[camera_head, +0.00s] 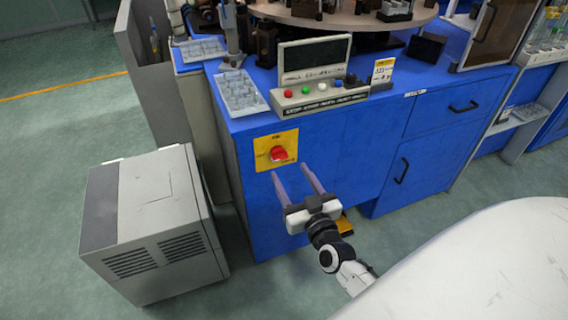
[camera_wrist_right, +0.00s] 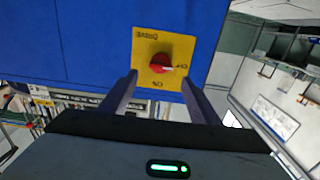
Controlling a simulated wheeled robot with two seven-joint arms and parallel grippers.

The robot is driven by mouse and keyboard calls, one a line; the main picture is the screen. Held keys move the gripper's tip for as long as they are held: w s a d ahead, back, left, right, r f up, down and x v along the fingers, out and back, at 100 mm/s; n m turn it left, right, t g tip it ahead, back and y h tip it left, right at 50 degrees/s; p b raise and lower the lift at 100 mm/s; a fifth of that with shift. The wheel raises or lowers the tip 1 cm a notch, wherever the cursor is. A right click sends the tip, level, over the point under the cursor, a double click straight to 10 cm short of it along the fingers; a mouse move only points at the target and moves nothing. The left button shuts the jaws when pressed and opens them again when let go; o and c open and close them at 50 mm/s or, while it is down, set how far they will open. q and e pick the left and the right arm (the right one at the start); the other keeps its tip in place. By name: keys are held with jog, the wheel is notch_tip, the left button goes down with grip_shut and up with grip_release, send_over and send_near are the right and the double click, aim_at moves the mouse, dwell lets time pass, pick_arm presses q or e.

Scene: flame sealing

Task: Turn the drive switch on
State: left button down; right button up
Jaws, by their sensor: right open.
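The drive switch is a red rotary knob (camera_head: 278,154) on a yellow plate (camera_head: 263,142) on the blue cabinet's front. In the right wrist view the knob (camera_wrist_right: 160,63) sits on the yellow plate (camera_wrist_right: 144,78) with lettering around it, and its pale pointer mark faces right, toward the label that looks like "OFF". My right gripper (camera_head: 293,173) is open and empty, its two fingers pointing at the plate just below the knob. In the wrist view its fingertips (camera_wrist_right: 158,78) lie on either side of the knob's lower part, apart from it. My left gripper is not in view.
A grey box-shaped unit (camera_head: 155,200) stands on the floor left of the cabinet (camera_head: 345,150). On the cabinet top are a control panel (camera_head: 320,95) with coloured buttons, a grey tray (camera_head: 240,95) and a round turntable (camera_head: 340,15). The floor between unit and cabinet is narrow.

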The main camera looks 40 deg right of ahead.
aim_at(281, 158)
jog(key=x, duration=0.5)
jog(key=shift+w+d+b, duration=0.1)
jog(key=shift+w+b, duration=0.25)
jog(key=shift+w, duration=0.05)
jog(key=c, duration=1.1)
jog(key=shift+o, duration=0.2)
